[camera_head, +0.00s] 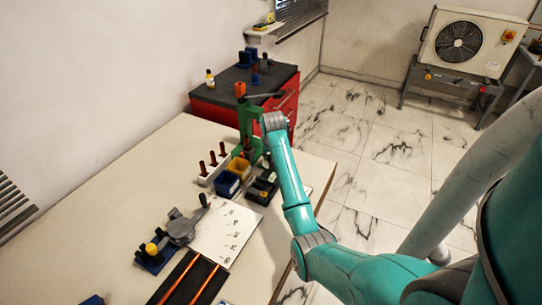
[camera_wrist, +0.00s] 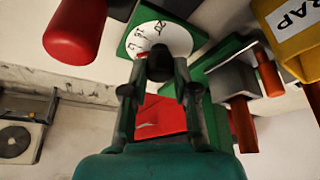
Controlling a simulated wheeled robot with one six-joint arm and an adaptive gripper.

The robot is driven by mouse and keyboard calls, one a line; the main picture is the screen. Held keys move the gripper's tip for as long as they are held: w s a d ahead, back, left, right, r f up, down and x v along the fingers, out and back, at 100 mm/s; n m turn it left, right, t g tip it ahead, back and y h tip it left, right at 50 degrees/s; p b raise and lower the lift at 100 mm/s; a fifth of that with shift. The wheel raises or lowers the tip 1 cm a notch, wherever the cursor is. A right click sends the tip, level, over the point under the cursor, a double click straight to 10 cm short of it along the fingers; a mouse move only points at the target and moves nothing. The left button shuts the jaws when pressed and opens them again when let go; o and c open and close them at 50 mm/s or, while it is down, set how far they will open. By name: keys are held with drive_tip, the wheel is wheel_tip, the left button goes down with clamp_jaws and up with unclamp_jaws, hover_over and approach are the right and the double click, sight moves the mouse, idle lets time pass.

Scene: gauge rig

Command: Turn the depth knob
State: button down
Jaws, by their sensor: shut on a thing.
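In the wrist view my gripper (camera_wrist: 158,82) is shut on a small dark knob (camera_wrist: 159,63). One finger is on each side of it. The knob stands in front of a round white dial (camera_wrist: 165,38) with black marks, set on a green plate (camera_wrist: 187,52). The fingers and knob hide part of the dial, and I cannot read its setting. In the head view the green rig (camera_head: 247,122) stands at the far end of the table, left of my arm. My gripper and the knob cannot be made out clearly there.
A red rounded handle (camera_wrist: 75,30) is close at upper left in the wrist view. A yellow bin (camera_wrist: 292,28) with black lettering is at upper right. In the head view, a blue bin (camera_head: 227,184) and a white holder with red-handled tools (camera_head: 211,172) stand near the rig.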

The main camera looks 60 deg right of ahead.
drive_tip(key=m, duration=0.2)
drive_tip(key=m+g, duration=0.1)
drive_tip(key=m, duration=0.2)
drive_tip(key=shift+w+g+h, duration=0.1)
drive_tip(key=shift+g+h, duration=0.2)
drive_tip(key=shift+h, duration=0.1)
drive_tip(key=shift+m, duration=0.3)
drive_tip(key=c, duration=0.9)
unclamp_jaws()
drive_tip(key=w+v, duration=0.1)
drive_tip(key=v, duration=1.1)
drive_tip(key=shift+s, duration=0.35)
